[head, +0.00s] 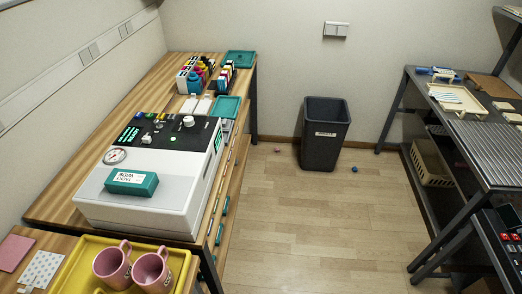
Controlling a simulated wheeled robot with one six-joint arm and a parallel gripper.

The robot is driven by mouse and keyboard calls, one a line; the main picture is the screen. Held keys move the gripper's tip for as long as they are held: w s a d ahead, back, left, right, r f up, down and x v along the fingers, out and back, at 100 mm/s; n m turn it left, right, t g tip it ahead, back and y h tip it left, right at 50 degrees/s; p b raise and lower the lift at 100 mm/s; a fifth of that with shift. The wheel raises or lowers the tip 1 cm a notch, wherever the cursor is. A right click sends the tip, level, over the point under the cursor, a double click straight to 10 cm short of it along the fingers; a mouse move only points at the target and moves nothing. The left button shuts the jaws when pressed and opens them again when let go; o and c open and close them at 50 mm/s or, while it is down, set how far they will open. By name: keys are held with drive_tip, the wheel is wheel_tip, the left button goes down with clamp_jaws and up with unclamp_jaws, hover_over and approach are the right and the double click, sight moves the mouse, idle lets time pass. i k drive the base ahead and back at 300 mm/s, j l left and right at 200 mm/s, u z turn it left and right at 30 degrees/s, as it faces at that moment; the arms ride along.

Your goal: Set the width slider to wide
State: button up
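A white machine (150,205) with a black control panel (168,131) stands on the wooden bench at the left. The panel carries a white knob (188,121), small coloured buttons and green lit markings, with a round gauge (115,156) at its left. More green lit markings show on the machine's right side (218,141). I cannot make out which part is the width slider, or its setting; the details are too small. My gripper is not in view.
A teal box (131,181) lies on the machine. Two pink mugs (152,270) stand in a yellow tray (72,262) in front. Teal trays (228,107) and ink bottles (194,78) are behind. A dark bin (325,135) stands on open floor; a metal workbench (490,150) is right.

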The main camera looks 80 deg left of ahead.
sight(146, 139)
drive_tip(key=u, duration=3.75)
